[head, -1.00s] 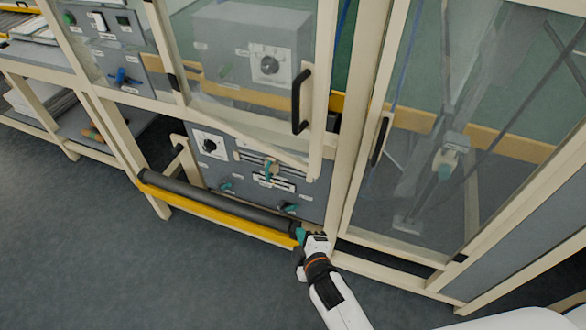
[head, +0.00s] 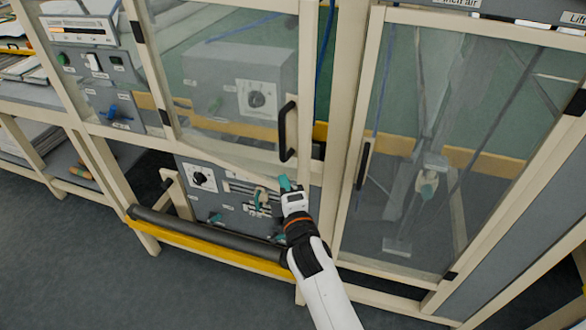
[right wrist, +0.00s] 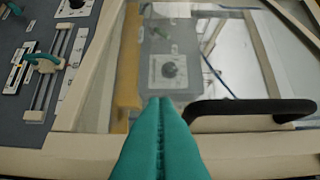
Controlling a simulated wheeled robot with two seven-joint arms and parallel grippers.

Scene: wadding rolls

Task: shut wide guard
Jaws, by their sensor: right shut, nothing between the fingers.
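A wide glazed guard with a cream frame (head: 152,60) and a black handle (head: 288,130) fills the middle left of the head view. Its hinges are on the left. Its lower rail slants outward, so it appears ajar. The handle also shows at the right of the right wrist view (right wrist: 250,109). My right gripper (head: 286,183) is shut and empty, near the guard's lower free corner and below the handle. Its teal fingers (right wrist: 160,140) overlap the free-edge stile in the wrist view; I cannot tell whether they touch it. My left gripper is not in view.
Another glazed guard with its own black handle (head: 363,166) stands to the right. Below the wide guard are a control panel (head: 228,200) with levers and a dark roller (head: 205,228) above a yellow bar (head: 210,248). Open floor (head: 80,270) lies at the front left.

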